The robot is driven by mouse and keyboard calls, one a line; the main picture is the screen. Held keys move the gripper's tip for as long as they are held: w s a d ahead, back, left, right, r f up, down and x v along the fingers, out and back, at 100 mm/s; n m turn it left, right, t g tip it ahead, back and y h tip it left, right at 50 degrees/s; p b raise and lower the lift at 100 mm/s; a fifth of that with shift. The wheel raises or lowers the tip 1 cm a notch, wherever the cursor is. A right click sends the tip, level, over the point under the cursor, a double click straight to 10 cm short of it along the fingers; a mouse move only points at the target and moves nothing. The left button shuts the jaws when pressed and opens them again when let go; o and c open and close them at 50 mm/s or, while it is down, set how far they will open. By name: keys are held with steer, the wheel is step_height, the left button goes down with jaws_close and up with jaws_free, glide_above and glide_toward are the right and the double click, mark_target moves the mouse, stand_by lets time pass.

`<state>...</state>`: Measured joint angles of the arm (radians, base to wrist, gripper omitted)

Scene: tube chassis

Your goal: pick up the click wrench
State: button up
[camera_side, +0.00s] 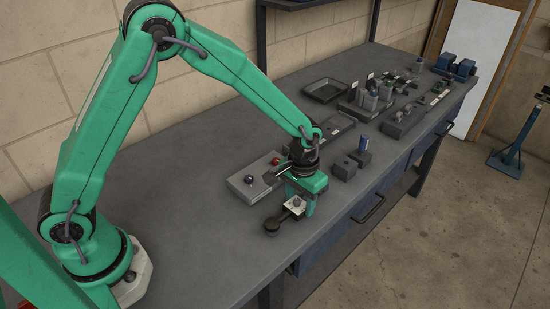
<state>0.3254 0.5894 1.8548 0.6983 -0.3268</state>
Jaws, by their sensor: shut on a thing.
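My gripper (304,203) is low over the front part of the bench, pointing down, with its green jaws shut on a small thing. A dark piece with a round black end (272,224) sticks out from the jaws toward the lower left; it looks like the click wrench. A pale plate with a small knob (295,204) shows beside the jaws, over part of the dark piece. The jaws and wrist hide the gripped part. I cannot tell whether the dark piece touches the bench top.
A grey box with red and purple knobs (256,180) stands just left of my gripper. Dark blocks (344,168), a blue-topped cylinder (363,144), a black tray (326,90) and racks of small parts stand further right. The bench (200,215) is clear at left.

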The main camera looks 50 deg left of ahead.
steer(key=shift+r, duration=0.55)
step_height(320, 180, up, 2)
steer(key=shift+r, duration=0.2)
steer(key=s+d+r, duration=0.6)
steer(key=s+d, duration=0.1)
steer(key=s, duration=0.2)
steer(key=shift+d+r, duration=0.3)
steer(key=shift+r, duration=0.1)
steer(key=shift+w+a, duration=0.1)
steer(key=shift+w, duration=0.05)
steer(key=w+a+n, duration=0.3)
steer(key=a, duration=0.7)
steer(key=w+a+f+n, duration=0.1)
steer(key=w+a+n, duration=0.2)
steer(key=a, duration=0.7)
steer(key=w+a+f+n, duration=0.1)
steer(key=w+a+n, duration=0.3)
steer(key=a, duration=0.5)
steer(key=shift+a+n, duration=0.4)
steer(key=shift+n, duration=0.2)
steer(key=shift+f, duration=0.25)
steer(key=shift+f, duration=1.4)
